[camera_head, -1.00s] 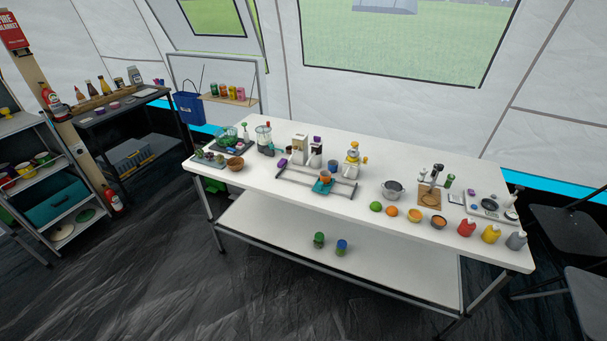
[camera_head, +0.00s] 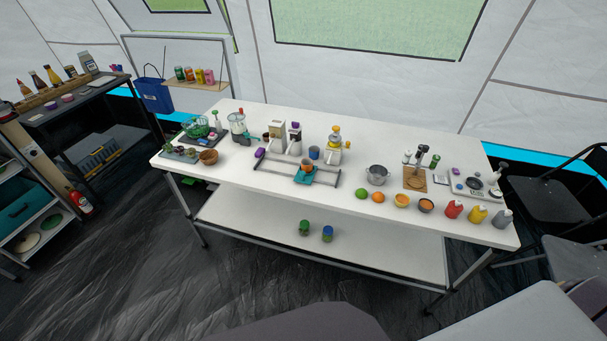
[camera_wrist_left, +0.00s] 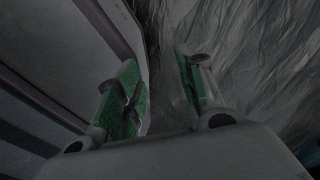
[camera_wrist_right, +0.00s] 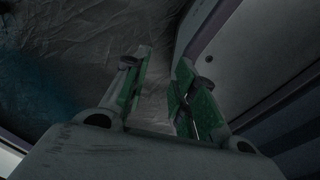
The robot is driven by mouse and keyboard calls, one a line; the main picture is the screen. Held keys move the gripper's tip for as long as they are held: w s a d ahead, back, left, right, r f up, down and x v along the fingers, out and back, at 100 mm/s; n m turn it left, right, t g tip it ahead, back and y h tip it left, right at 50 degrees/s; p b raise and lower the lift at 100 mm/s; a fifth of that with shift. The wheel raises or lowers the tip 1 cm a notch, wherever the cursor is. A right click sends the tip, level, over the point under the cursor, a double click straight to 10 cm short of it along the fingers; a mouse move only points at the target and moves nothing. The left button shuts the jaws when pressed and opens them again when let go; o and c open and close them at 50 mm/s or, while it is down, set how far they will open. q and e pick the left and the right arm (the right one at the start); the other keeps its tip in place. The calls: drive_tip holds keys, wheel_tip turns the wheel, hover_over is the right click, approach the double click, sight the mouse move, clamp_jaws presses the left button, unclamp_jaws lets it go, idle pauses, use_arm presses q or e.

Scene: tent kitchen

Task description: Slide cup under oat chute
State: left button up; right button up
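An orange-brown cup (camera_head: 307,164) stands on a teal carriage (camera_head: 304,178) on a rail frame, near the middle of the white table. Behind the rail stand a dispenser with a tan top (camera_head: 277,131), one with a purple top (camera_head: 295,135) and one with a yellow top (camera_head: 335,143). I cannot tell which has the oat chute. The cup is in front of them. My left gripper (camera_wrist_left: 158,85) is open and empty in the left wrist view, above dark floor. My right gripper (camera_wrist_right: 163,85) is open and empty in the right wrist view. Both are far from the cup.
A blue cup (camera_head: 314,152) stands behind the orange-brown cup. A metal pot (camera_head: 377,176), a lime (camera_head: 361,193) and several bottles are to the right. A wooden bowl (camera_head: 208,157) is on the left. Open floor lies before the table. Black chairs (camera_head: 550,200) stand at right.

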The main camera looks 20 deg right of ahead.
drive_tip(key=w+a+r+t+p, duration=0.1)
drive_tip(key=w+r+t+p, duration=0.1)
drive_tip(key=w+r, duration=0.75)
drive_tip(key=w+r+t+p, duration=0.2)
drive_tip(key=w+r, duration=0.4)
drive_tip(key=w, duration=0.6)
drive_tip(key=w+a+r+t+p, duration=0.1)
drive_tip(key=w+r+t+p, duration=0.1)
drive_tip(key=w+r, duration=0.7)
use_arm(q)
drive_tip(key=d+r+p, duration=0.4)
drive_tip(key=r+p, duration=0.2)
drive_tip(key=r, duration=0.6)
drive_tip(key=shift+s+d+h, duration=0.15)
drive_tip(key=shift+d+h, duration=0.15)
drive_tip(key=shift+d, duration=0.1)
use_arm(e)
drive_tip(key=w+a+r+t+y, duration=0.1)
drive_tip(key=w+r+t, duration=0.1)
drive_tip(key=w+r, duration=0.5)
drive_tip(key=w+a+r+t+y, duration=0.1)
drive_tip(key=w+r, duration=0.6)
drive_tip(key=r, duration=0.9)
drive_tip(key=w+a+r+t+y, duration=0.1)
drive_tip(key=w+a+r+t, duration=0.1)
drive_tip(key=w+r, duration=0.6)
wheel_tip(320, 180, up, 4)
drive_tip(key=shift+r+t, duration=0.1)
drive_tip(key=shift+t, duration=0.5)
